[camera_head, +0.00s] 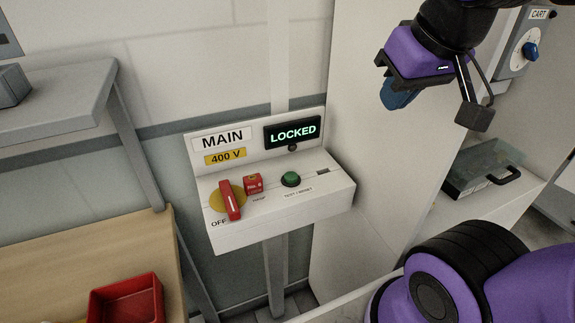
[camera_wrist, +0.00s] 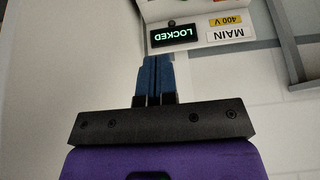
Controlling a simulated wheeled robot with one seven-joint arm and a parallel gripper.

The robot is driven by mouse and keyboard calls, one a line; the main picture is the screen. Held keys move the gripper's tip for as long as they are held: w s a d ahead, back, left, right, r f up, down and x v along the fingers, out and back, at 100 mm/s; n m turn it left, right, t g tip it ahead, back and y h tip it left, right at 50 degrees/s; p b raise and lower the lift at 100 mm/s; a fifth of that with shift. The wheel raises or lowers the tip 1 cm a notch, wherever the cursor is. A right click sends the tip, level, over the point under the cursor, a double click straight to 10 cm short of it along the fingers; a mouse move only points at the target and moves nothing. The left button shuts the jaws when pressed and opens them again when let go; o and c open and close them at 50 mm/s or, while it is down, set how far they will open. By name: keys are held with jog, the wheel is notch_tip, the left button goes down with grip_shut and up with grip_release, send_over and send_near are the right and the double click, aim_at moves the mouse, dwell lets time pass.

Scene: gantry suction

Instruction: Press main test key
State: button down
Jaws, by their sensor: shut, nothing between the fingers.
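The MAIN 400 V panel box (camera_head: 285,208) stands on a post in the middle of the head view. Its green TEST/RESET button (camera_head: 291,179) sits on the sloped top, right of a red rotary handle (camera_head: 230,200) on a yellow disc at OFF. A small red block (camera_head: 253,184) sits beside the handle. The lit display (camera_head: 292,133) reads LOCKED; it also shows upside down in the wrist view (camera_wrist: 175,36). My gripper (camera_head: 400,97) is at the upper right, apart from the panel. Its blue fingers (camera_wrist: 153,78) are together and empty. The button is not clearly visible in the wrist view.
A pale upright wall panel (camera_head: 365,130) stands right of the box. A grey shelf (camera_head: 60,100) and a wooden bench (camera_head: 95,250) with a red bin (camera_head: 127,300) are on the left. A clear case (camera_head: 485,168) and a CART switch box (camera_head: 525,45) are on the right.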

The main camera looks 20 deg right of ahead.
jog(key=w+a+f+m+g, duration=0.1)
jog(key=w+f+m+g, duration=0.1)
jog(key=w+m, duration=0.3)
jog(key=w+a+f+m+g, duration=0.1)
jog(key=w+a+m, duration=0.1)
jog(key=w+m, duration=0.35)
jog(key=m+g, duration=0.3)
jog(key=m, duration=0.4)
send_over(290, 175)
jog(key=w, duration=0.2)
notch_tip(290, 175, down, 10)
jog(key=f, duration=0.1)
jog(key=shift+s+r, duration=0.2)
jog(key=shift+r, duration=0.05)
jog(key=f, duration=0.4)
jog(key=s+f, duration=0.1)
jog(key=f, duration=0.9)
jog(key=shift+s, duration=0.15)
